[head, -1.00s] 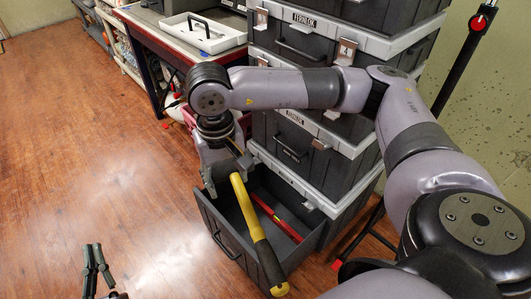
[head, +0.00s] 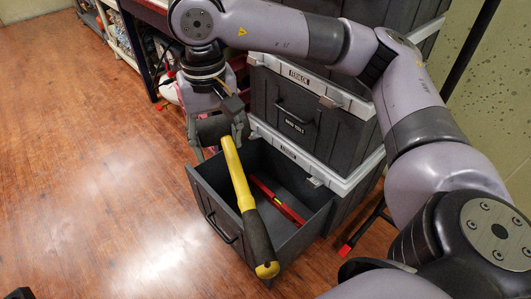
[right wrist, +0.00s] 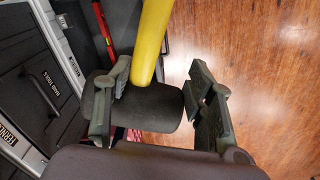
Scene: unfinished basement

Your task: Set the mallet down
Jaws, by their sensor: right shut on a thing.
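The mallet has a yellow handle (head: 237,178) with a black grip and yellow end cap, and a dark cylindrical head that also shows in the right wrist view (right wrist: 150,105). My right gripper (head: 216,138) is shut on the mallet at its head, with one finger on each side. The mallet is tilted, its handle sloping toward me across the open drawer (head: 213,222). I cannot tell whether the handle touches the drawer's wall. Only a dark bit of my left gripper (head: 18,293) shows at the bottom left corner, so its jaws are hidden.
A red level (head: 278,203) lies inside the drawer. Stacked dark drawer units (head: 295,110) with pale rims stand behind it. A workbench (head: 150,10) is at the back. The wooden floor (head: 90,170) to the left is clear.

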